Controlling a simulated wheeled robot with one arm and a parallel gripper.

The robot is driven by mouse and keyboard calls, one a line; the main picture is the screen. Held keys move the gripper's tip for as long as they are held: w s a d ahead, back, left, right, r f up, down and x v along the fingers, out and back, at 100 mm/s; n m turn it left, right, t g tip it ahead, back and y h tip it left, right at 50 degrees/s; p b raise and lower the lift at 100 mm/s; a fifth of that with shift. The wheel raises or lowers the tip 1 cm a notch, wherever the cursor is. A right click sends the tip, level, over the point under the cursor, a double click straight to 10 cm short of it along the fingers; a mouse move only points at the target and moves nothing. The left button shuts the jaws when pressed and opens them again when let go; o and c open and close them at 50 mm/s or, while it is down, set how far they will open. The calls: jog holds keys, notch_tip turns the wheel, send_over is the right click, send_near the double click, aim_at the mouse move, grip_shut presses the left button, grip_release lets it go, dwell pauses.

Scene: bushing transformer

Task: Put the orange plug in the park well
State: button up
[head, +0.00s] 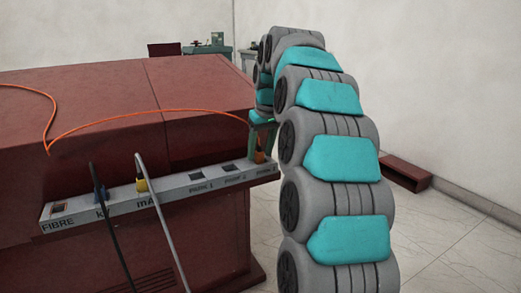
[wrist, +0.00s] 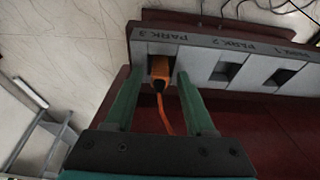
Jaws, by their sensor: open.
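The orange plug (head: 260,156) stands at the right end of the grey panel strip (head: 120,207), at the well marked PARK 3. In the wrist view the orange plug (wrist: 160,70) sits in the PARK 3 opening, with its orange cable coming out toward me. How deep it sits cannot be told. My gripper (wrist: 158,76) is open, with one green finger on each side of the plug and a visible gap to each. In the head view my gripper (head: 262,128) is just above the plug. The PARK 2 well (wrist: 224,71) and PARK 1 well (wrist: 279,77) are empty.
The orange cable (head: 150,111) arcs over the dark red cabinet (head: 100,95). The FIBRE socket (head: 59,208) is empty. Open floor lies right.

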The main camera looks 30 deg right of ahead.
jog(key=shift+r, duration=0.1)
jog(key=p+v, duration=0.3)
jog(key=v, duration=0.9)
jog(key=s+a+f+g, duration=0.1)
jog(key=s+a+f, duration=0.45)
jog(key=a, duration=0.25)
jog(key=s+a+f+g, duration=0.1)
jog(key=s+a+f, duration=0.2)
jog(key=s+f, duration=0.4)
jog(key=s+a+f+g, duration=0.1)
jog(key=s+a+f, duration=0.2)
jog(key=s+f, duration=0.5)
jog(key=s+a+f+g, duration=0.2)
jog(key=s+f, duration=0.5)
jog(key=s, duration=1)
jog(key=shift+a+f, duration=0.4)
jog(key=shift+a, duration=0.4)
